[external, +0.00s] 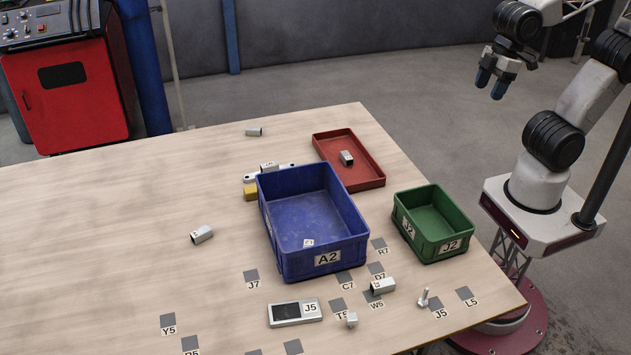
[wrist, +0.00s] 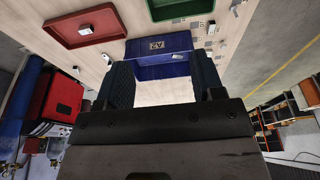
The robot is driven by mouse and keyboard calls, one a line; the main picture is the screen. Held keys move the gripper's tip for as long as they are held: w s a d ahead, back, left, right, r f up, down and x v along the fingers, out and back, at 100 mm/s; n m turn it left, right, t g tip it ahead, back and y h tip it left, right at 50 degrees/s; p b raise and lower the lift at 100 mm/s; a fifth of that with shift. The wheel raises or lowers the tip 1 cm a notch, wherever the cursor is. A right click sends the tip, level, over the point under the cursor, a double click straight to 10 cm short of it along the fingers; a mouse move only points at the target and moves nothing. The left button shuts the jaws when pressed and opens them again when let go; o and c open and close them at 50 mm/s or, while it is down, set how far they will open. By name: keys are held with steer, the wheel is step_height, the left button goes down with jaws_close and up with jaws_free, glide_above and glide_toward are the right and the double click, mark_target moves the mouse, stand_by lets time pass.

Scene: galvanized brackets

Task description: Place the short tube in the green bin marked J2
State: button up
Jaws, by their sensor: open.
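The green bin (external: 432,236) marked J2 stands near the table's right edge and looks empty. Several short grey metal tubes are in view, and I cannot tell which is the short tube: one (external: 202,234) lies left of the blue bin, one (external: 383,286) at the front by the W5 mark, one (external: 254,132) at the back, one (external: 347,158) in the red tray. Another (external: 269,167) is partly hidden behind the blue bin. My gripper (external: 491,84) is raised beyond the table's right side, open and empty; its fingers also show in the wrist view (wrist: 163,88).
A large blue bin (external: 308,264) marked A2 stands mid-table with a small labelled piece inside. The red tray (external: 369,179) lies behind it. The table's left is mostly clear.

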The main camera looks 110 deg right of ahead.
steer(key=w+r, duration=0.3)
steer(key=w, duration=0.8)
steer(key=n+g, duration=0.1)
steer(key=n, duration=0.3)
glide_above(204, 229)
steer(key=shift+y, duration=0.3)
step_height(204, 229, down, 37)
steer(key=shift+s+a+r, duration=0.1)
steer(key=shift+s+a, duration=0.05)
steer(key=shift+f, duration=0.4)
steer(key=shift+n, duration=0.3)
